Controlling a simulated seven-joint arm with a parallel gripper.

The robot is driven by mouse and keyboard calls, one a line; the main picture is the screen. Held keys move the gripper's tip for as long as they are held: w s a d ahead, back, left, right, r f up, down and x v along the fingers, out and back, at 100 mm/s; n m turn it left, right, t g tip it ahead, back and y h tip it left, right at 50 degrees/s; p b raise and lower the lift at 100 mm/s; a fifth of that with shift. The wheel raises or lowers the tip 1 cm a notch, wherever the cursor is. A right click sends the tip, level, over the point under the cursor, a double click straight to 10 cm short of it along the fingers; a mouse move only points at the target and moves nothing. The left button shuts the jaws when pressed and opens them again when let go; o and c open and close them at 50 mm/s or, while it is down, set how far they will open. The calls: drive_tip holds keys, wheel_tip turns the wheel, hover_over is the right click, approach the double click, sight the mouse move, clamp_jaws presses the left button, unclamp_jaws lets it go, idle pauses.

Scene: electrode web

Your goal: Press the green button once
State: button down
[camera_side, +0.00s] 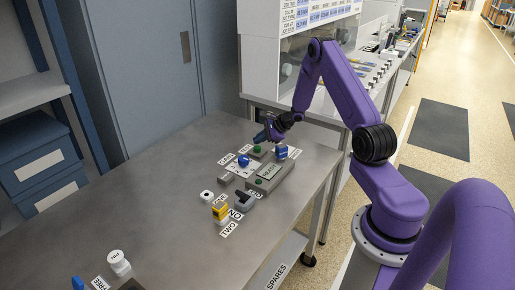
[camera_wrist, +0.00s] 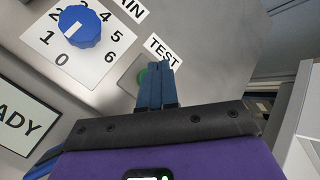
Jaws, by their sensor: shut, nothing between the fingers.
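A green button (camera_wrist: 143,77) sits on a small grey box under a TEST label in the wrist view, partly hidden behind my fingers. It also shows in the side view (camera_side: 257,149), just below my gripper (camera_side: 262,137). In the wrist view my gripper (camera_wrist: 168,65) has its blue fingers shut together with nothing between them. The fingertips overlap the button's right side; I cannot tell whether they touch it. A second small green spot (camera_side: 258,182) shows on the grey display unit (camera_side: 270,175) in the side view.
A blue knob (camera_wrist: 82,27) on a numbered plate is left of the button. A READY display (camera_wrist: 20,120) is at lower left. A blue object (camera_side: 281,152) stands right of the button, and a yellow-topped piece (camera_side: 220,211) is nearer the front. The table's left is mostly clear.

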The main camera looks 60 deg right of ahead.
sight(260, 148)
drive_tip(key=shift+f, duration=0.1)
drive_tip(key=shift+f, duration=0.35)
drive_tip(key=shift+f, duration=0.5)
idle(0.7)
drive_tip(key=shift+r, duration=0.95)
drive_tip(key=shift+r, duration=2.5)
